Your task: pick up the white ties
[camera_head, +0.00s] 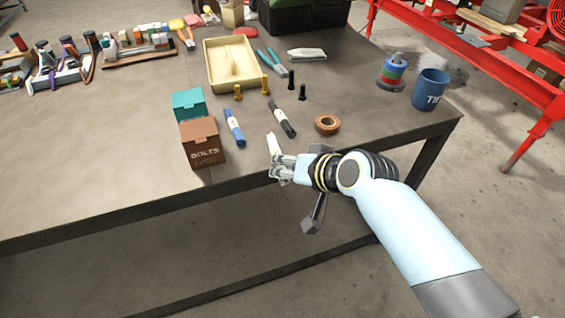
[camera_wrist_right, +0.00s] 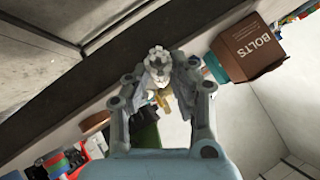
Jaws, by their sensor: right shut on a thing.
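The white ties (camera_head: 272,142) are a small pale bundle at the tip of my right gripper (camera_head: 280,165), near the table's front edge. In the right wrist view, the bundle (camera_wrist_right: 157,60) shows its several blocky ends between the fingertips of my right gripper (camera_wrist_right: 160,82). The gripper is shut on the bundle. In the head view the fingers hide the lower part of the bundle. My left gripper is not in view.
A brown BOLTS box (camera_head: 203,143) and a teal box (camera_head: 188,104) stand to the left. A blue marker (camera_head: 234,127), a black marker (camera_head: 281,120) and a tape roll (camera_head: 327,124) lie nearby. A blue cup (camera_head: 430,90) stands at the right. The table's left front is clear.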

